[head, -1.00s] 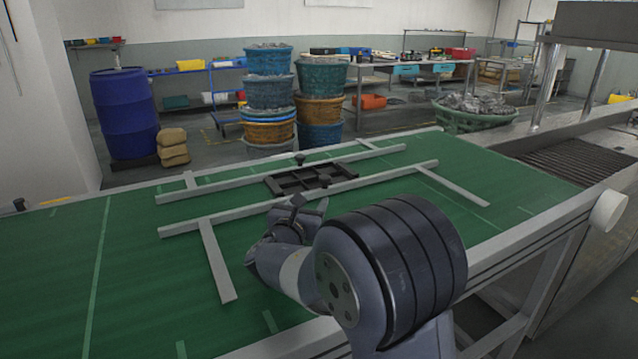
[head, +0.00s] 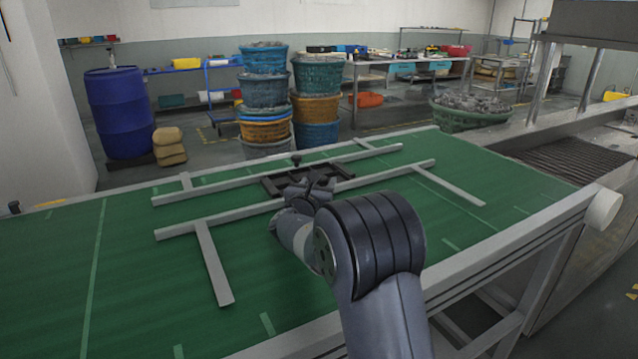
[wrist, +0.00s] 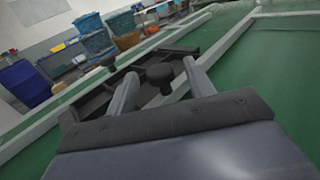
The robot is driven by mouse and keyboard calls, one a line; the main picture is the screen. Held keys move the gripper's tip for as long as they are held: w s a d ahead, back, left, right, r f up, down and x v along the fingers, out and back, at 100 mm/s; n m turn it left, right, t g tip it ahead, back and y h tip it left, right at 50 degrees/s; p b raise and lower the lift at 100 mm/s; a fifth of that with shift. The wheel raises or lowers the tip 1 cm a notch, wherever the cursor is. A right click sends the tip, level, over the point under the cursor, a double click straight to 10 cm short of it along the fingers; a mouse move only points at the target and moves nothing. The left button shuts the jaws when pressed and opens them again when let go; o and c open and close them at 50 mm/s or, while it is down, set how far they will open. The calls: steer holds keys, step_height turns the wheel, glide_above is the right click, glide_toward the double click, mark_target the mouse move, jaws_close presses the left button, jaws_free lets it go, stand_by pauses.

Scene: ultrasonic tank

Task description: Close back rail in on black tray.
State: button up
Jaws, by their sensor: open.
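The black tray (head: 272,187) lies on the green belt between two pale rails. The back rail (head: 215,186) runs along its far side, with a dark knob (head: 297,160) standing at it. I cannot tell whether this rail touches the tray. The front rail (head: 195,226) runs along the near side. My gripper (head: 313,187) is open over the front rail and hides part of the tray. In the wrist view its fingers (wrist: 160,70) stand on either side of a nearer black knob (wrist: 159,80), with a farther knob (wrist: 107,62) beyond and left.
Grey cross arms extend from the rails, such as one at the front left (head: 213,262). The green belt (head: 60,270) is clear at left. Stacked baskets (head: 265,90) and a blue drum (head: 120,112) stand beyond the belt's far edge.

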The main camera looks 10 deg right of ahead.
jaws_close()
stand_by(0.5)
